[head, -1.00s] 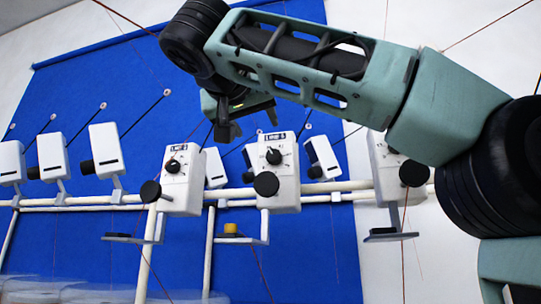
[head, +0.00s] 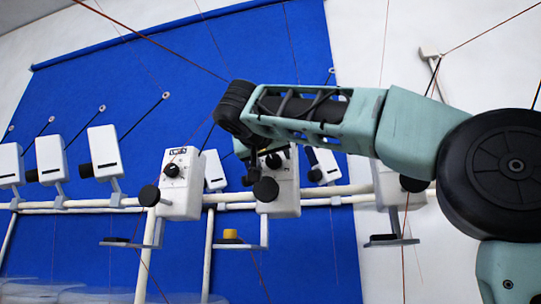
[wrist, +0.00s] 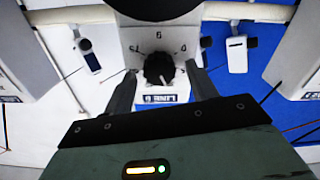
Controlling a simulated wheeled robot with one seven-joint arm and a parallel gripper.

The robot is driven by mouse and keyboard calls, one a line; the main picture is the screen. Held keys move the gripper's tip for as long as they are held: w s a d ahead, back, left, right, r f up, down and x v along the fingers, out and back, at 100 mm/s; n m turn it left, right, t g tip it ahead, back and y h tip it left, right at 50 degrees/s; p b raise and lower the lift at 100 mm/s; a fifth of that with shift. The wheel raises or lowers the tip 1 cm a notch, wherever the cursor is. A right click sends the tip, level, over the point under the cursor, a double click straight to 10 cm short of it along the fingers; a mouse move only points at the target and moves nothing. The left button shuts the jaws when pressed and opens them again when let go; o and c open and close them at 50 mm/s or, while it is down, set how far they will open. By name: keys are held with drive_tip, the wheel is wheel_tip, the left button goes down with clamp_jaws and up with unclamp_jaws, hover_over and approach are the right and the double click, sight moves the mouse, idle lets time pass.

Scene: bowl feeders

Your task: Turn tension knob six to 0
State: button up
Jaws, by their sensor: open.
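The tension unit with the "LINE 6" label (wrist: 162,98) is a white box (head: 286,198) on the rail, right of centre in the head view. Its black dial knob (wrist: 158,67) shows in the wrist view, with printed marks around it; I cannot tell its exact setting. My gripper (head: 262,162) is in front of the upper part of this box and hides the dial in the head view. In the wrist view the two fingers of my gripper (wrist: 160,76) stand apart, one on each side of the knob. Contact is not clear.
A larger round black knob (head: 266,190) sticks out below the dial. A neighbouring white unit (head: 180,190) stands to the left, another (head: 386,182) to the right behind my arm. A white rail (head: 340,190) runs beneath; thin threads cross the space.

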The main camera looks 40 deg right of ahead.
drive_tip(key=c, duration=1)
drive_tip(key=n, duration=0.4)
drive_tip(key=shift+n, duration=0.3)
drive_tip(key=n+p, duration=0.2)
drive_tip(key=n, duration=0.3)
drive_tip(key=shift+a+n, duration=0.1)
drive_tip(key=shift+n, duration=0.2)
drive_tip(key=n+p, duration=0.2)
drive_tip(key=n, duration=0.3)
drive_tip(key=shift+w+f, duration=0.1)
drive_tip(key=shift+f+n+p, duration=0.2)
drive_tip(key=shift+n+p, duration=0.85)
drive_tip(key=shift+n, duration=1.35)
